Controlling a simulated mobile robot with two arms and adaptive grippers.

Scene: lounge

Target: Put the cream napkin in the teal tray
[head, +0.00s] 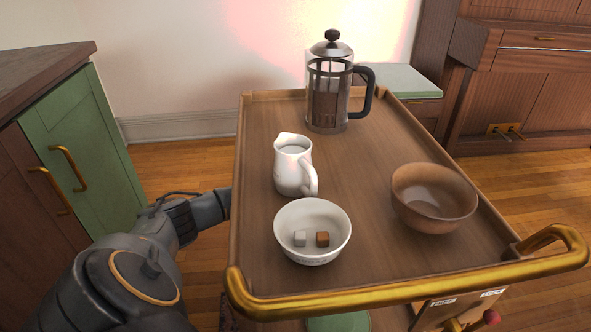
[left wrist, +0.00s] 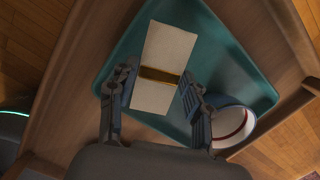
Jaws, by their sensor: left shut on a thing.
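The cream napkin (left wrist: 164,58), a folded strip with a gold band (left wrist: 160,75) around its middle, shows in the left wrist view. My left gripper (left wrist: 156,90) has a finger on each side of it and is shut on it near the band. The teal tray (left wrist: 228,60) lies behind and below the napkin, which overlaps it in this view. Whether the napkin touches the tray floor I cannot tell. In the head view my left arm reaches down beside the cart; its gripper is hidden there. My right gripper is not in view.
The wooden cart (head: 350,255) has a gold handle (head: 400,297). On its top stand a French press (head: 327,95), white jug (head: 292,168), white bowl (head: 312,252) with sugar cubes and brown bowl (head: 425,205). A white round vessel (left wrist: 232,126) sits beside my gripper. A green cabinet (head: 80,150) stands left.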

